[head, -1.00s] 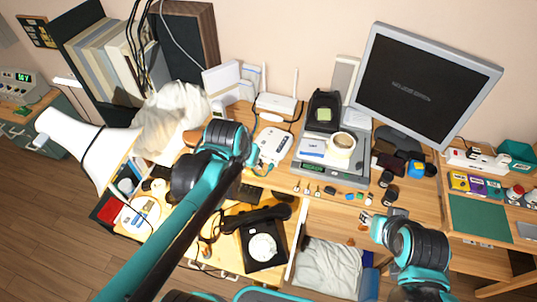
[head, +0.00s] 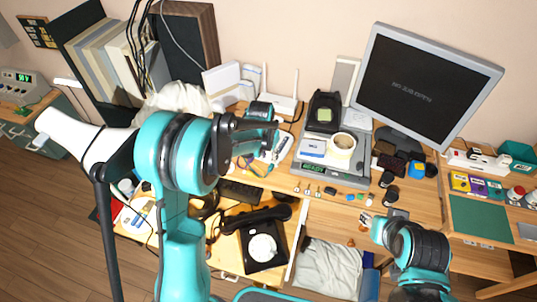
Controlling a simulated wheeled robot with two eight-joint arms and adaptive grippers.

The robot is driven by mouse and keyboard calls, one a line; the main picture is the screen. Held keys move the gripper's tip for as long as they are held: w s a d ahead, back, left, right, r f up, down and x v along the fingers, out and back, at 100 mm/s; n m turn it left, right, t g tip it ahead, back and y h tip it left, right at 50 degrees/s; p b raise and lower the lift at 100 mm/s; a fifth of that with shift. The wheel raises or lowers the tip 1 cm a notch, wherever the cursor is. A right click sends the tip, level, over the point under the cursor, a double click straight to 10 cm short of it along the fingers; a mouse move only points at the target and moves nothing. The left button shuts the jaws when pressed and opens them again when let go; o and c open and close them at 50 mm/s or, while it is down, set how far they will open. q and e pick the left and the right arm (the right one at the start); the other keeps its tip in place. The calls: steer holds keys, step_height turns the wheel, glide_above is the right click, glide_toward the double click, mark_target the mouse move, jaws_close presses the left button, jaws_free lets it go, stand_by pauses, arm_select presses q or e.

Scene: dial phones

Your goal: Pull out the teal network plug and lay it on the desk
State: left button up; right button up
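The white network box (head: 284,151) sits on the desk left of the grey scale, partly covered by my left arm. My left gripper (head: 252,163) hangs over the box's left and front side. Its fingers are small and overlap the box and cables, so I cannot tell whether they are open or shut. I cannot make out the teal plug apart from the teal parts of my arm there. My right gripper (head: 368,222) is low over the desk's front edge, right of the drawer, with nothing clearly in it. The desk (head: 325,213) has bare wood at its front.
A grey scale (head: 318,173) holding a tape roll (head: 342,146) stands right of the box. A white router (head: 280,104) is behind it. A black dial phone (head: 263,246) stands in front on a lower surface. Several small connectors lie along the desk's front.

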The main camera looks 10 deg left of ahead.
mark_target(271, 166)
arm_select(q)
steer(key=f+b, duration=0.2)
steer(key=w+f+b, duration=0.1)
steer(key=f+b, duration=0.1)
steer(key=f, duration=0.1)
steer(key=f+b, duration=0.2)
steer(key=f, duration=0.1)
steer(key=shift+w+d+f, duration=0.15)
steer(key=shift+w+f, duration=0.1)
steer(key=shift+w, duration=0.05)
steer(key=shift+r, duration=0.1)
steer(key=shift+c, duration=0.3)
jaws_close()
steer(key=shift+s, duration=0.2)
steer(key=shift+s+a, duration=0.25)
steer(key=shift+s, duration=0.75)
steer(key=shift+r+p, duration=1.3)
steer(key=shift+r, duration=0.7)
